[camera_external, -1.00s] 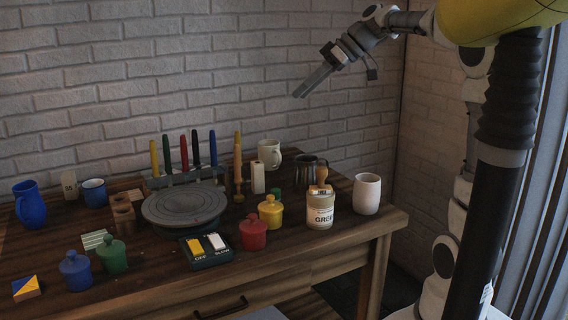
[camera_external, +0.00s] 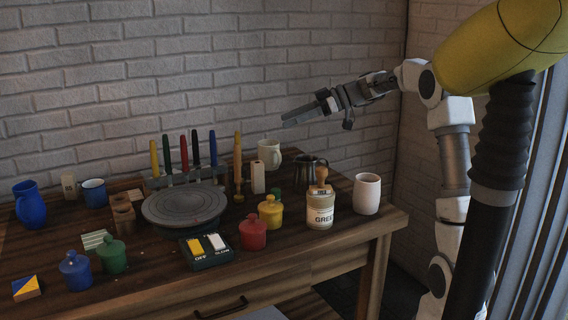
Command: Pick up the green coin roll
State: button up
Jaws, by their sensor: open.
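A small dark green thing (camera_external: 276,191), which may be the green coin roll, stands on the table just behind the yellow lidded pot (camera_external: 270,212); it is partly hidden and too small to tell for sure. My gripper (camera_external: 286,120) is open and empty. It is in the air above the back of the table, well above the small green thing, with its fingers pointing left and slightly down.
Around the green thing stand a white block (camera_external: 258,178), a metal mug (camera_external: 308,176), a labelled jar with a stamp (camera_external: 320,210), a white cup (camera_external: 367,194) and a red pot (camera_external: 253,233).

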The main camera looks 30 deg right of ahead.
send_near(276, 189)
jog(key=x, duration=0.5)
jog(key=shift+f, duration=0.4)
jog(key=shift+b+x, duration=0.4)
jog(key=shift+x, duration=2.15)
grip_shut()
